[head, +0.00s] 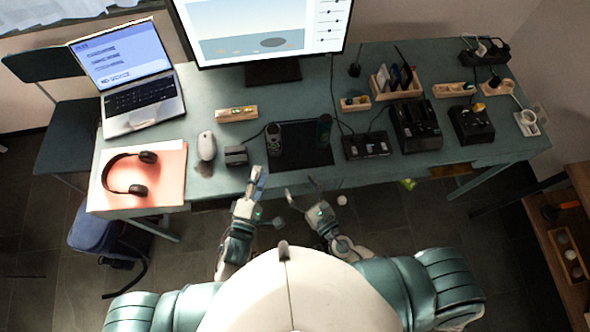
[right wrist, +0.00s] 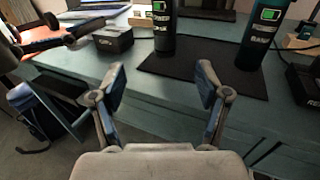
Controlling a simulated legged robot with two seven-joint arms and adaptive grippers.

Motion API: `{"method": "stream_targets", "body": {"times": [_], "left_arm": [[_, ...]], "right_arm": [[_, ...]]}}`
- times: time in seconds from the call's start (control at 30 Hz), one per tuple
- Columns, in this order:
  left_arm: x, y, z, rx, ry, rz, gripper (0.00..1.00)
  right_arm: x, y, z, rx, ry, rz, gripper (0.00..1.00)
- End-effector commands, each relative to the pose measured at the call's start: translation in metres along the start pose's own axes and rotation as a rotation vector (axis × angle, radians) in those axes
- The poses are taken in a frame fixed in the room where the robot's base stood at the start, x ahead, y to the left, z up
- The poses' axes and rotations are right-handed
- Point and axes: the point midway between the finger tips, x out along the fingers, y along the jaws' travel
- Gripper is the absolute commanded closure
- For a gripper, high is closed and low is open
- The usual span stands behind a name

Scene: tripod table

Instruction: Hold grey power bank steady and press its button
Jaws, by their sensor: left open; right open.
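A dark grey power bank (head: 274,138) stands upright on the left part of a black mat (head: 299,158). It also shows in the right wrist view (right wrist: 165,32), with a green battery sign on its front. A teal power bank (head: 324,131) stands on the mat to its right, also in the right wrist view (right wrist: 252,45). My left gripper (head: 256,177) is open at the table's front edge, just in front of and left of the grey one, apart from it. My right gripper (head: 302,188) is open and empty in front of the mat. I cannot make out the button.
A small dark box (head: 236,156) and a white mouse (head: 207,146) are left of the mat. Headphones (head: 130,174) lie on an orange folder. Black devices (head: 367,146) and cables stand to the right. A monitor is behind. The floor before the table is mostly clear.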

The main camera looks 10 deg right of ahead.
Motion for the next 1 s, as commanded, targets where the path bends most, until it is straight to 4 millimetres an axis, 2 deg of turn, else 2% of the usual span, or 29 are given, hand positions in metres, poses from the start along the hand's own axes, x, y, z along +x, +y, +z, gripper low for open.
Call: {"method": "stream_targets", "body": {"times": [0.17, 0.7, 0.83, 1.0], "left_arm": [[0.002, -0.001, 0.004, 0.002, -0.001, -0.001, 0.58], [-0.001, 0.0, -0.001, -0.001, 0.0, 0.001, 0.58], [0.0, 0.0, 0.001, 0.0, 0.0, 0.0, 0.58], [0.001, 0.0, 0.003, 0.002, 0.0, 0.0, 0.58]], "right_arm": [[0.024, -0.004, 0.002, -0.002, -0.007, 0.0, 0.25], [0.14, 0.0, 0.001, -0.003, -0.003, -0.001, 0.25], [0.157, -0.002, 0.001, -0.001, -0.002, -0.002, 0.25], [0.168, -0.004, 0.001, 0.001, -0.002, -0.001, 0.25]]}}
